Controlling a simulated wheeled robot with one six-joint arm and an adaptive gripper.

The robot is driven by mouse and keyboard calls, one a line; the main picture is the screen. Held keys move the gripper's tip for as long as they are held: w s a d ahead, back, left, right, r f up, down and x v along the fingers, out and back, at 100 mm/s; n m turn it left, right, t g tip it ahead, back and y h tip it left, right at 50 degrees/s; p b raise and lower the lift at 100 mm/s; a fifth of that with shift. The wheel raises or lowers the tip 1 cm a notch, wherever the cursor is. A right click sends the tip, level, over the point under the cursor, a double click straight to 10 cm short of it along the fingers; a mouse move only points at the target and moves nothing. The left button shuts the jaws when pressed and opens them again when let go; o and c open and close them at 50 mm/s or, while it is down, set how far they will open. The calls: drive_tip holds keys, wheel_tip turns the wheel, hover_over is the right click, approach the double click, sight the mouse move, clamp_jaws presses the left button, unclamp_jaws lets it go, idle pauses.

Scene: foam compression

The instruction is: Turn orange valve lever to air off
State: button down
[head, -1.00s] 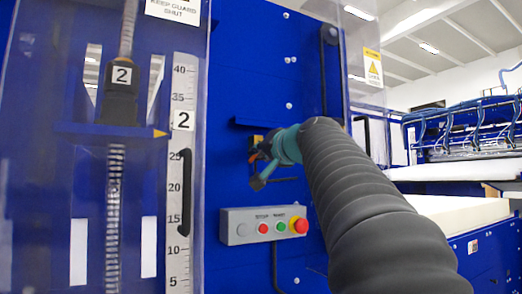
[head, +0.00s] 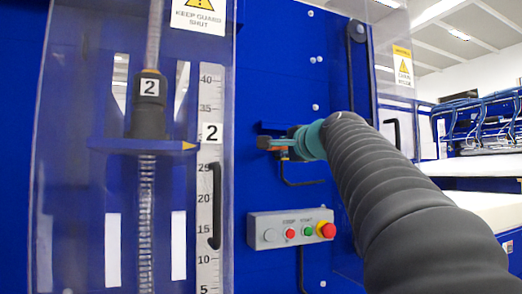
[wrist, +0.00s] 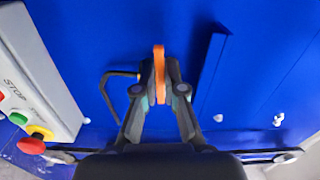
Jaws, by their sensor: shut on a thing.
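The orange valve lever (wrist: 159,72) stands upright in the wrist view, between the two dark fingers of my gripper (wrist: 159,88). The fingers are shut on it from both sides. In the head view my gripper (head: 280,145) is at the blue panel, above the button box. Only a small orange strip of the lever shows there, and it looks roughly level. The valve body and any air-off marking are mostly hidden by the gripper and my arm. A thin dark pipe (wrist: 108,92) bends beside the valve.
A grey button box (head: 292,229) with red and green buttons and a red emergency knob (head: 327,230) sits below the gripper. A clear guard with a scale (head: 209,180) is at the left. A blue ledge (wrist: 211,72) juts out near the lever.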

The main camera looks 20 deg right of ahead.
drive_tip(key=shift+r+m, duration=0.1)
drive_tip(key=shift+m, duration=0.4)
drive_tip(key=c, duration=1.3)
unclamp_jaws()
drive_tip(key=shift+o, duration=0.2)
drive_tip(key=s, duration=1.2)
drive_tip(key=shift+d, duration=0.2)
